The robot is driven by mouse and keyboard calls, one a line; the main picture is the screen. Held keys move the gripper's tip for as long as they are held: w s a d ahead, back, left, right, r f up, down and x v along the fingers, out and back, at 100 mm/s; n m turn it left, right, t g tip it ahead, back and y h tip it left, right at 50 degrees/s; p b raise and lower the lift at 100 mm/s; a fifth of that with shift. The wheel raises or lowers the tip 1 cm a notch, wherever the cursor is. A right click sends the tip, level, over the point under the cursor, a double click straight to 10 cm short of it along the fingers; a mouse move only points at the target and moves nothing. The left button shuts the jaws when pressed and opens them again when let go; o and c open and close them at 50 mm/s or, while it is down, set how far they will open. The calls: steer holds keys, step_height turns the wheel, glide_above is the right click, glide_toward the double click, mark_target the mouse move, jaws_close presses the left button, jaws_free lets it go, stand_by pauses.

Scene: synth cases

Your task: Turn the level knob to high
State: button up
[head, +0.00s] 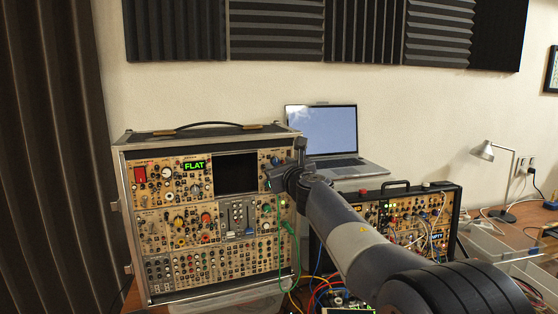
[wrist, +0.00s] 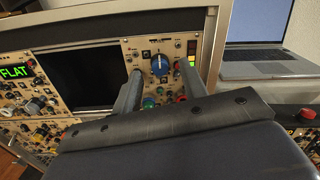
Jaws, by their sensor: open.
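My gripper (wrist: 158,72) is open. In the wrist view its two fingers reach toward the panel, one on each side below the blue knob, with nothing held between them. I cannot tell whether they touch the panel. In the head view my gripper (head: 284,163) is at the case's upper right and partly hides that area.
Smaller green and red knobs (wrist: 149,102) lie between the fingers. A lit strip (wrist: 191,48) is right of the blue knob. A green display (head: 194,166) reads FLAT. A laptop (head: 325,135) stands behind; a second cabled case (head: 440,190) is at right. Green cables hang below my gripper.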

steer(key=shift+x, duration=0.75)
steer(key=shift+c, duration=0.5)
jaws_close()
